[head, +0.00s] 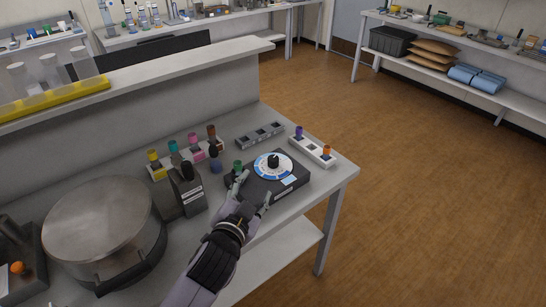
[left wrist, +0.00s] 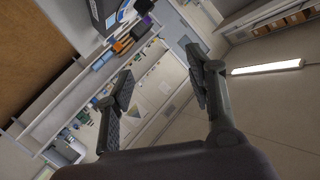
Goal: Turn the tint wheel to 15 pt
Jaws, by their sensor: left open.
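The tint wheel (head: 274,166) is a white and blue dial with a black centre knob, set on a dark square base (head: 289,183) near the right end of the bench. The marks on the dial are too small to read. My left gripper (head: 252,186) is open at the near left edge of this base, with its fingers apart and nothing between them. In the left wrist view its two fingers (left wrist: 162,88) are spread, and part of the dark base with the blue and white dial shows at the top. My right gripper is not in view.
A green-capped vial (head: 238,167) stands close to the left of the base. Holders with coloured vials (head: 184,158) and a pale rack (head: 312,151) flank it. A large round metal drum (head: 104,216) stands left. The bench's right edge (head: 348,172) is near.

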